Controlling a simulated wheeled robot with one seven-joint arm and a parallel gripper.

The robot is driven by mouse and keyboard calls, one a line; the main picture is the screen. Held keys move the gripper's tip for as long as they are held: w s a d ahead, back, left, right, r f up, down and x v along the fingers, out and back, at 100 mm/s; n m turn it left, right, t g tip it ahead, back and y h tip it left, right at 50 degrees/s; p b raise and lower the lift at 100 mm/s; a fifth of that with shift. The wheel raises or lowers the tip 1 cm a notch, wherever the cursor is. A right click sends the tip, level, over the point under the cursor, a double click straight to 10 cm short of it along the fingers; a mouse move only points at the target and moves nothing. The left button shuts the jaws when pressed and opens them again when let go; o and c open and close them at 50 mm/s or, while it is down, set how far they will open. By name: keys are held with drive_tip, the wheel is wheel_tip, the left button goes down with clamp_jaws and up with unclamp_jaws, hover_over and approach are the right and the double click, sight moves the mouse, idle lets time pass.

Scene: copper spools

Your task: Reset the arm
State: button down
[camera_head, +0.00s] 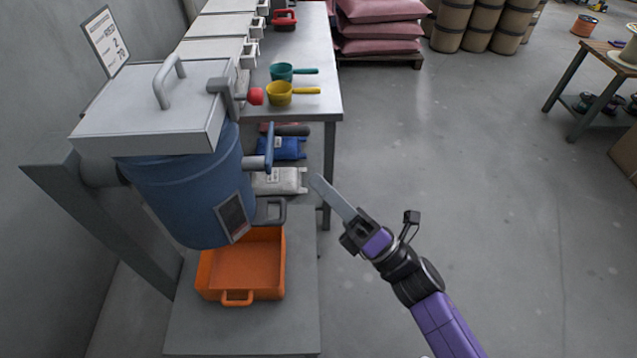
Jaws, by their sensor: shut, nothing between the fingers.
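My gripper (320,184) is at the end of my purple and black arm, in the middle of the head view. Its long grey fingers are together and point up and to the left, with nothing held. It hangs in open air to the right of the blue drum hopper (180,190) and apart from it, as far as this view shows. My arm reaches in from the lower right.
An orange tray (238,296) sits below the hopper on a grey stand (190,335). A grey table (318,75) behind bears a yellow scoop (280,95) and a teal scoop (282,71). A wooden table (603,55) stands at far right. The floor right of my arm is clear.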

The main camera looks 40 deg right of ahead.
idle(0.4)
drive_tip(key=s+a+f+m+g+h, duration=0.2)
drive_tip(key=s+f+m+g+h, duration=0.1)
drive_tip(key=s+m, duration=0.9)
drive_tip(key=s+a+f+m+g+h, duration=0.2)
drive_tip(key=s+f+m+g+h, duration=0.2)
drive_tip(key=s+m, duration=0.9)
drive_tip(key=m+g, duration=0.1)
drive_tip(key=m, duration=0.2)
drive_tip(key=shift+a+f+h, duration=0.15)
drive_tip(key=shift+f+h, duration=0.05)
drive_tip(key=shift+h, duration=0.1)
